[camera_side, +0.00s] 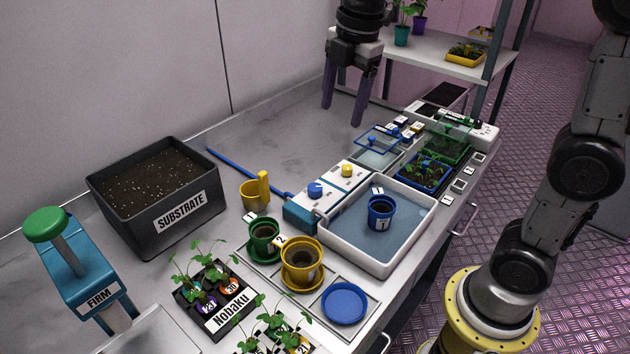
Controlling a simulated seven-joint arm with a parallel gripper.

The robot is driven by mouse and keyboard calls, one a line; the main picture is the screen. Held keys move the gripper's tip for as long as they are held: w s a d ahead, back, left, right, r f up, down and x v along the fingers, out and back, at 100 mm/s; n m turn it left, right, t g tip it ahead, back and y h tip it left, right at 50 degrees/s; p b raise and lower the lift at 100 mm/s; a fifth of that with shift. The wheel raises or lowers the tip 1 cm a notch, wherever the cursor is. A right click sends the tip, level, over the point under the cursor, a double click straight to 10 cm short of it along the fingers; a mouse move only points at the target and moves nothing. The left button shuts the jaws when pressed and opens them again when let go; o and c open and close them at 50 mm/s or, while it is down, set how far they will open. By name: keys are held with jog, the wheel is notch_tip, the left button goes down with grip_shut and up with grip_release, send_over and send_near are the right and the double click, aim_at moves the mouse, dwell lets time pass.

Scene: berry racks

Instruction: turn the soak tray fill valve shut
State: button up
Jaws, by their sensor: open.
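The soak tray (360,262) is a white basin with bluish water in the middle right of the side view. A blue pot (380,214) with dark soil stands in it. Along its back-left edge is a white and blue unit (330,194) with a blue knob (315,188) and a yellow knob (347,170). I cannot tell which knob is the fill valve, or how far either is turned. My gripper (343,113) points down at the top centre, behind and above the unit. Its two dark fingers are apart with nothing between them.
A green pot (264,236) and yellow pot (301,260) stand in front. Seedling trays (424,172) and a clear lid (378,140) are to the right. The bench behind the unit is clear.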

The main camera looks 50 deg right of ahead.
jog(key=g, duration=0.2)
send_near(315, 187)
notch_tip(315, 187, down, 9)
jog(key=shift+s+r, duration=0.1)
jog(key=shift+r, duration=0.1)
grip_shut()
dwell(0.5)
